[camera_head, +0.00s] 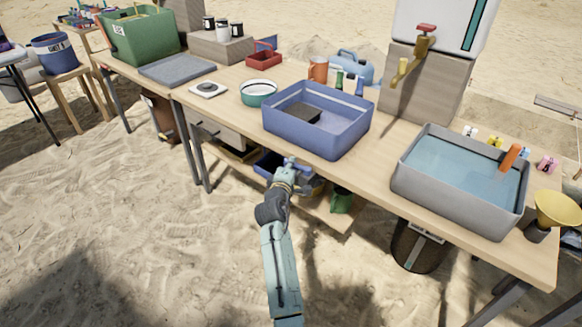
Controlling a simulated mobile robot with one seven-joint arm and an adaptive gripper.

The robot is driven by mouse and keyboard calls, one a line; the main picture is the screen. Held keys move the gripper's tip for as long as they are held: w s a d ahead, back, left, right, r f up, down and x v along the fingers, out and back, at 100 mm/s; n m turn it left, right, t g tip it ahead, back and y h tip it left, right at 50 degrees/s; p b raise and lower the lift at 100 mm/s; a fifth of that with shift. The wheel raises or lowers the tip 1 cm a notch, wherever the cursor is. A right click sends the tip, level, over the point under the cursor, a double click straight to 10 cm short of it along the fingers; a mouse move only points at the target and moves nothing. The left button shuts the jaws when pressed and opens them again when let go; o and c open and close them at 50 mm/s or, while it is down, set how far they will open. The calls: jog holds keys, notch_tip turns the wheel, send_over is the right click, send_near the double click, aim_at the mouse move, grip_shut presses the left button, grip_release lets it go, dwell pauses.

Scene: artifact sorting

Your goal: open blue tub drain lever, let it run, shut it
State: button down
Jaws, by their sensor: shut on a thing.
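The blue tub (347,137) stands on the table, its inside showing a darker blue floor with a dark flat block (302,112) in it. I cannot tell whether water covers that floor. My gripper (289,163) is at the table's front edge, just below the tub's near left side. It is shut on a small part there, which looks like the drain lever; the fingers hide most of it, so its angle cannot be told. No running water can be made out.
A teal-rimmed bowl (258,93) and a small white plate (208,90) stand left of the tub. Below the table are a blue bin (268,165) and a green container (341,201).

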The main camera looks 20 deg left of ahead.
jog(key=shift+w+m+h+b, duration=0.25)
jog(key=shift+m+h+b, duration=0.25)
jog(key=shift+h+b, duration=0.25)
jog(key=c, duration=1.6)
grip_release()
jog(key=shift+o, duration=0.2)
jog(key=shift+s, duration=0.1)
jog(key=s+r, duration=0.2)
jog(key=s, duration=0.9)
jog(key=shift+s+d, duration=0.25)
jog(key=shift+s, duration=0.1)
